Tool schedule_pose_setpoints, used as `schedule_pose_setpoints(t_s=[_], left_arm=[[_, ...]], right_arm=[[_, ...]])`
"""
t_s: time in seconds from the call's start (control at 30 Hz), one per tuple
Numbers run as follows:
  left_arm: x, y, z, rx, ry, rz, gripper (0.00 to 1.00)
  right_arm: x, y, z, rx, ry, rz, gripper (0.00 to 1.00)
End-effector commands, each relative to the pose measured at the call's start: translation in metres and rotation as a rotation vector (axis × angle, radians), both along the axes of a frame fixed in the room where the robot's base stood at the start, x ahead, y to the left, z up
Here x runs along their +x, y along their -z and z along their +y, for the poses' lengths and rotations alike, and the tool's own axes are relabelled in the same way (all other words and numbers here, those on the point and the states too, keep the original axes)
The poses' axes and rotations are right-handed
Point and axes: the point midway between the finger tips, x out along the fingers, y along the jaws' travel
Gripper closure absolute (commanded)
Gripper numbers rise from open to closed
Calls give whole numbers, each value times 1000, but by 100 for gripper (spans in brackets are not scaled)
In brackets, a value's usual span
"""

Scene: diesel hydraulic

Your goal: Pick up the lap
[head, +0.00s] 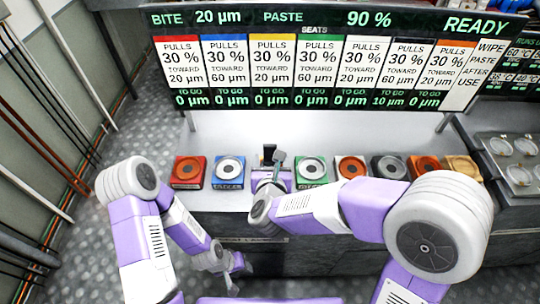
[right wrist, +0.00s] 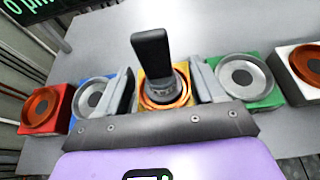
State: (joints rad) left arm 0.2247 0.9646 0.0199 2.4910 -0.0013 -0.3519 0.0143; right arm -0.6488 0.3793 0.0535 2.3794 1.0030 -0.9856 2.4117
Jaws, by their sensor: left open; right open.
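The lap (right wrist: 151,52) has a black upright handle on a grey round body. It stands on a yellow block (right wrist: 184,96) with an orange ring, and its dark handle (head: 268,151) also shows in the head view. My right gripper (right wrist: 163,86) is open, with one grey finger to either side of the lap and visible space between. The block's front is hidden by the gripper. In the head view my right gripper (head: 272,166) is over the middle of the row of blocks. My left gripper (head: 233,274) is open and empty, low in front of the counter.
Seat blocks stand close on both sides: a blue one (head: 229,171) left and a green one (head: 311,170) right. Red, orange, grey and wooden blocks continue the row. A display board (head: 320,60) stands behind. A tray with round dishes (head: 521,175) is at right.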

Motion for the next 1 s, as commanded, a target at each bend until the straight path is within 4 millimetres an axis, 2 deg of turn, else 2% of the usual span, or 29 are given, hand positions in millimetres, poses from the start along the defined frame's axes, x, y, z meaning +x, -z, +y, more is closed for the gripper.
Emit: schedule_pose_setpoints(t_s=[0.33, 0.67, 1.0], left_arm=[[0, 0, 0, 0, 0, 0, 57], [0, 0, 0, 0, 0, -1, 57], [0, 0, 0, 0, 0, -1, 57]], right_arm=[[46, 13, 3, -2, 2, 2, 32], [52, 15, 3, -3, -1, 0, 33], [52, 15, 3, -3, -1, 0, 86]])
